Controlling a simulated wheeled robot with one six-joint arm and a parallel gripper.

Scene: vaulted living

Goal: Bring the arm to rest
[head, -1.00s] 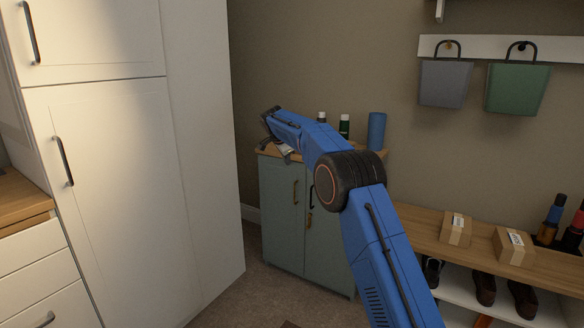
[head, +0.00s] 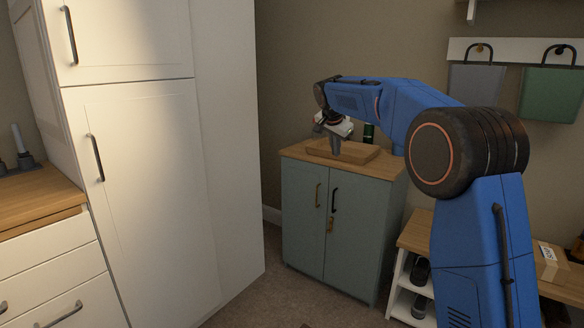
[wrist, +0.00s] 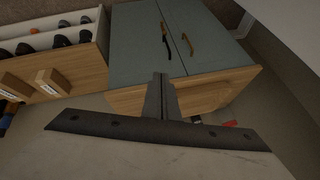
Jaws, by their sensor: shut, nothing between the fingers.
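My blue arm reaches across the right half of the head view and bends down at the wrist. My gripper (head: 336,146) points downward in front of a wooden tray (head: 365,154) on top of the green cabinet (head: 303,216). In the wrist view my gripper (wrist: 161,80) shows as two dark fingers together, with nothing between them. Whether the fingertips touch anything cannot be told.
A tall white cupboard (head: 145,180) stands on the left. A wooden bench (head: 416,230) with shoes below is on the right, partly behind my arm. A dark green bottle (head: 368,133) stands behind the tray.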

